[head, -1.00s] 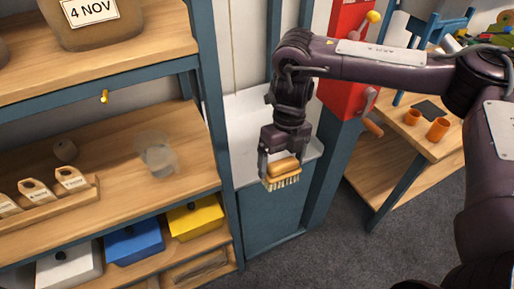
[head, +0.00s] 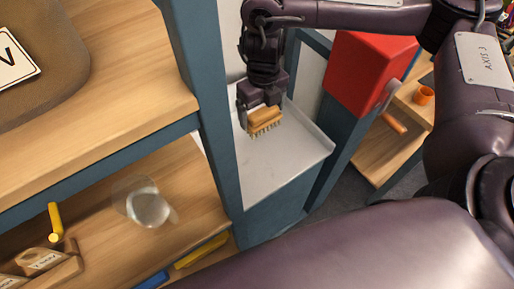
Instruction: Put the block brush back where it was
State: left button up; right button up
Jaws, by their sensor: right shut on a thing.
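The block brush (head: 265,119) has a wooden block and pale bristles pointing down. My right gripper (head: 258,108) is shut on its block, one finger showing on the left side. The brush shows over the white tray-like top (head: 270,165) of a blue-grey stand. I cannot tell whether the bristles touch that surface. My left gripper is not in view.
Wooden shelves (head: 130,90) with a blue-grey post (head: 205,90) stand left of the brush. A clear round object (head: 147,206) lies on the lower shelf. A red box (head: 370,72) stands close on the right, with an orange cup (head: 423,95) on a table beyond.

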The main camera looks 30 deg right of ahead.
aim_at(263, 130)
jog(key=f, duration=0.2)
jog(key=f+b, duration=0.1)
jog(key=f, duration=0.1)
jog(key=s+f, duration=0.1)
jog(key=f, duration=0.2)
jog(key=f+b, duration=0.1)
jog(key=f, duration=0.4)
jog(key=f+b, duration=0.1)
jog(key=f, duration=0.1)
jog(key=shift+w+f+b, duration=0.3)
jog(key=shift+b, duration=0.05)
notch_tip(263, 130, down, 3)
jog(key=shift+f+b, duration=0.1)
jog(key=shift+b, duration=0.5)
jog(key=shift+f, duration=0.4)
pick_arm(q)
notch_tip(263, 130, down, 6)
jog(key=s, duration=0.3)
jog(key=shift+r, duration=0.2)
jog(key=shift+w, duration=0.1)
pick_arm(e)
jog(key=o, duration=0.7)
jog(key=shift+c, duration=0.2)
jog(key=shift+r, duration=0.1)
